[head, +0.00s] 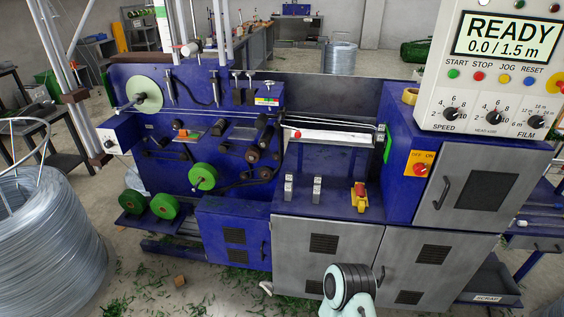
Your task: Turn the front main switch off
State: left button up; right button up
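The front main switch (421,169) is a red rotary knob on a yellow plate marked OFF and ON. It sits on the blue side of the machine's right cabinet, below the control panel (492,75). The knob is too small to tell which mark it points to. The panel display reads READY and 0.0 / 1.5 m. A black and white part, apparently of my own arm, shows at the bottom middle, well below and left of the switch. Neither gripper shows in the head view.
A grey cabinet door with a black handle (445,193) is right of the switch. A large wire coil (48,235) stands at far left, and a scrap bin (490,285) at lower right.

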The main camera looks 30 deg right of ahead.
aim_at(419, 169)
jog(key=z, duration=2.05)
